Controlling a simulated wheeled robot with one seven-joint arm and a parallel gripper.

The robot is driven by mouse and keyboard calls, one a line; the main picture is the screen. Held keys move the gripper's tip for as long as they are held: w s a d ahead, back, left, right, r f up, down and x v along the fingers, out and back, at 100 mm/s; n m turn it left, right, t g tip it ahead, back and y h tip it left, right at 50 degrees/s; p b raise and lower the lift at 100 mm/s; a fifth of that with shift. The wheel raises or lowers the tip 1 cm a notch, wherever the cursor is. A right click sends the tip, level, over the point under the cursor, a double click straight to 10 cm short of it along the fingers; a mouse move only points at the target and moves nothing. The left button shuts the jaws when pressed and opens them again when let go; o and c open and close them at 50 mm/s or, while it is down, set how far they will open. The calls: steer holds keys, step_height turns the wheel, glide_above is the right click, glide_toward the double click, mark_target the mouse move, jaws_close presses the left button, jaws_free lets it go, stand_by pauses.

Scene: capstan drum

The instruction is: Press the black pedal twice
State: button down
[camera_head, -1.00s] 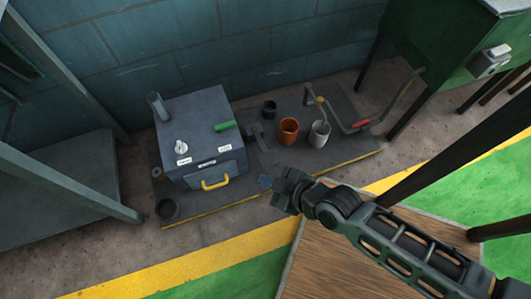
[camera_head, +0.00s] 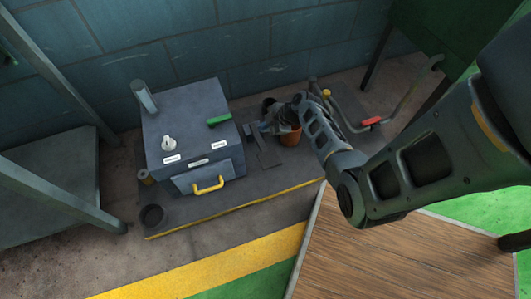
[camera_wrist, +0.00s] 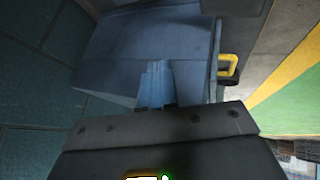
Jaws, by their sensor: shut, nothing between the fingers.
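In the wrist view the closed fingertips (camera_wrist: 155,85) point toward the grey box wall (camera_wrist: 145,45); the pedal is not clearly visible there.
The box has a yellow handle (camera_head: 208,186), a green grip (camera_head: 219,120) and a white knob (camera_head: 168,142). A bent lever with a red grip (camera_head: 372,121) is to the right.

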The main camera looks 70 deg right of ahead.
stand_by(0.3)
steer(key=b, duration=0.6)
glide_toward(261, 144)
steer(key=w+a, duration=0.2)
steer(key=a, duration=0.1)
steer(key=shift+w+f, duration=0.25)
steer(key=shift+w, duration=0.15)
steer(key=shift+s+a+f, duration=0.1)
steer(key=shift+f, duration=0.25)
steer(key=shift+f+b, duration=0.15)
steer(key=shift+b, duration=0.15)
stand_by(0.7)
steer(key=shift+a+f+b, duration=0.1)
steer(key=shift+f+b, duration=0.2)
steer(key=shift+b, duration=0.05)
